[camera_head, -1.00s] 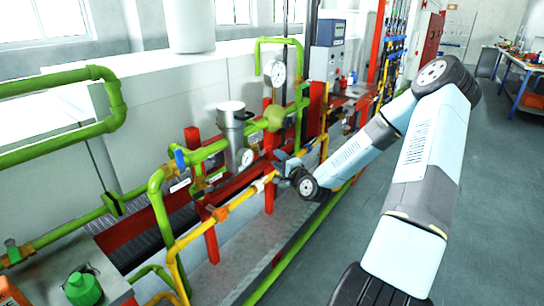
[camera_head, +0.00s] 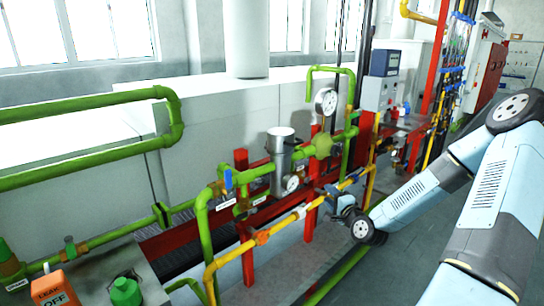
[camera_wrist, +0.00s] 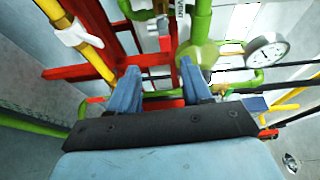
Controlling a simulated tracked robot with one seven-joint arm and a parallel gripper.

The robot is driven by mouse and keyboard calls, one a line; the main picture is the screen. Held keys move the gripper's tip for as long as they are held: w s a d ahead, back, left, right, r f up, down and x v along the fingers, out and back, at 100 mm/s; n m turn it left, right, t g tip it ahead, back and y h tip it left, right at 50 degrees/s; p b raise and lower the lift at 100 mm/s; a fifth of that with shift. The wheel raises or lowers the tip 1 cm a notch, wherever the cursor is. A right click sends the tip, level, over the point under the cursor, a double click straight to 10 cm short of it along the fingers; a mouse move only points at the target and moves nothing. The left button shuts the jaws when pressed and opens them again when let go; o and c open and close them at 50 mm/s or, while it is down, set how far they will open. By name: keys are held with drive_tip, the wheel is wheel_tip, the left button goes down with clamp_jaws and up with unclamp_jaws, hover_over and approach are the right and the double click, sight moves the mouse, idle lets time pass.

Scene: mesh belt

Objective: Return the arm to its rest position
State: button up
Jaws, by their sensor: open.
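My arm stretches from the lower right of the head view toward the pipe rig. My gripper (camera_head: 331,193) is at its end, close to the yellow pipe (camera_head: 285,222) and the red frame; whether it touches them is unclear. In the wrist view, my gripper (camera_wrist: 159,75) has its two blue fingers apart, with nothing held between them. Red bars and a green vertical pipe (camera_wrist: 201,22) show beyond the fingers. My wrist hides part of the rig behind it in the head view.
A pressure gauge (camera_head: 326,101), a steel canister (camera_head: 281,160) and green pipes (camera_head: 90,104) crowd the rig. An orange leak on/off box (camera_head: 55,292) and a green knob (camera_head: 125,291) are at lower left. Grey floor (camera_head: 405,262) is open beneath my arm.

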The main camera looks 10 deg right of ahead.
drive_tip(key=s+a+r+n+g+h, duration=0.1)
drive_tip(key=s+r+n+g, duration=0.3)
drive_tip(key=s+r, duration=0.4)
drive_tip(key=s+a+r+n+g+h, duration=0.2)
drive_tip(key=s+r+n, duration=0.4)
drive_tip(key=s, duration=0.9)
drive_tip(key=s+a+r+n+g+h, duration=0.1)
drive_tip(key=s+a+r+n+g, duration=0.2)
drive_tip(key=s+r, duration=0.9)
drive_tip(key=n+g, duration=0.1)
drive_tip(key=g, duration=0.1)
drive_tip(key=shift+a+n+g, duration=0.3)
drive_tip(key=shift+a+n, duration=0.05)
drive_tip(key=shift+n, duration=0.05)
